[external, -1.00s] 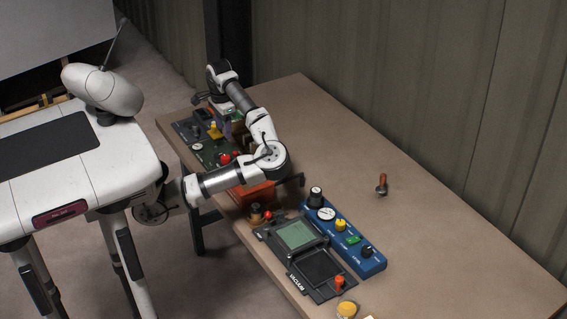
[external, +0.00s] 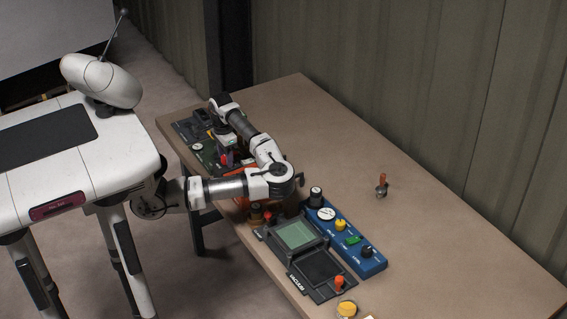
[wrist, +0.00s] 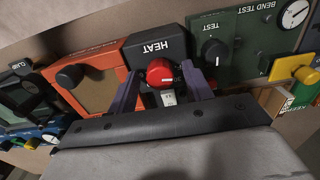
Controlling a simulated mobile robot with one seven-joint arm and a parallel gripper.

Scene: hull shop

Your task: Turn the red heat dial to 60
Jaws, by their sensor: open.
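My gripper (wrist: 161,77) is open, with one purple finger on each side of the dial. I cannot tell whether either finger touches it. A pale marked strip (wrist: 168,97) shows just below the dial, but its markings are too small to read. In the external view my gripper (external: 226,158) is low over the panels, and the arm largely hides the dial there.
An orange panel with a dark knob (wrist: 69,76) lies left of the dial, and a green TEST panel (wrist: 236,70) lies right. In the external view a blue panel (external: 372,266) stands nearer the front; the table's right side is mostly clear.

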